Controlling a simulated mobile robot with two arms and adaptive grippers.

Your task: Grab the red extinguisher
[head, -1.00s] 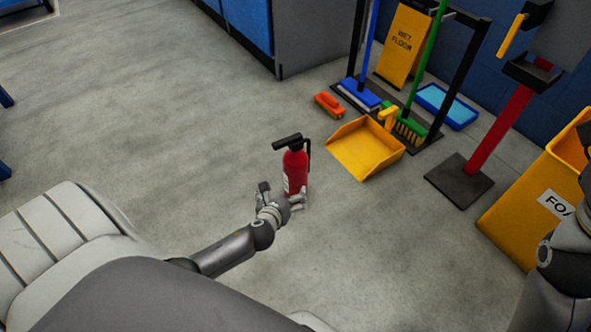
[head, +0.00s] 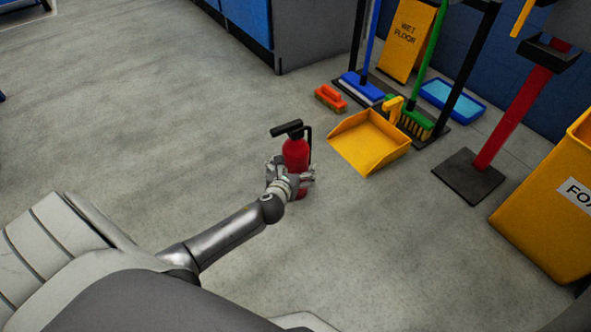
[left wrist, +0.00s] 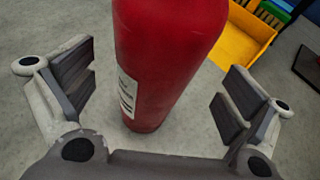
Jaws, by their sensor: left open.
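The red extinguisher (head: 296,152) stands upright on the grey floor, with a black handle on top and a black hose on its right side. My left gripper (head: 290,172) is at its lower body, with fingers to either side. In the left wrist view the extinguisher (left wrist: 165,60) fills the middle, a white label on its left side. The open fingers of my left gripper (left wrist: 155,92) show to the left and right of it, with gaps between the pads and the red body. My right gripper is not in view.
A yellow dustpan (head: 368,143) lies to the right of the extinguisher, with an orange brush (head: 330,98) behind. A rack with brooms, a wet floor sign (head: 408,40), a blue tray (head: 452,103), a red post (head: 508,115) and a yellow bin (head: 548,205) stand right. Floor at left is clear.

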